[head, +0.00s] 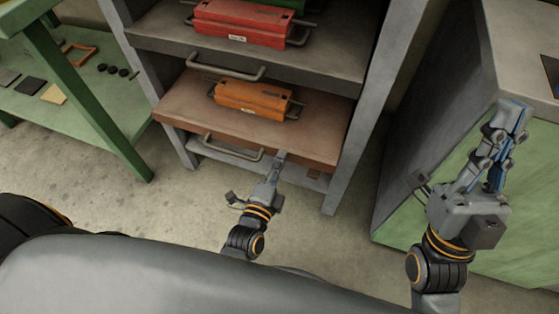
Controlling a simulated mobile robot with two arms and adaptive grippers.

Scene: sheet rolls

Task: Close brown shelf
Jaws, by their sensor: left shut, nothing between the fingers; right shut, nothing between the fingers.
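The brown shelf (182,104) is a drawer-like tray pulled out from the grey rack, sticking out past the rack's front posts. A bent metal handle (233,150) is on its front edge. An orange roller tool (253,99) lies on the shelf. My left gripper (279,158) is shut and empty at the shelf's front edge, just right of the handle; I cannot tell if it touches. My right gripper (510,118) is shut and empty, raised at the right in front of the green cabinet, away from the shelf.
A grey shelf (165,36) above holds a red roller tool (240,22) and has its own handle. The rack's right post (350,130) stands beside the brown shelf. A green table (90,100) is at left, a green cabinet (400,180) at right. Bare floor (150,205) lies in front.

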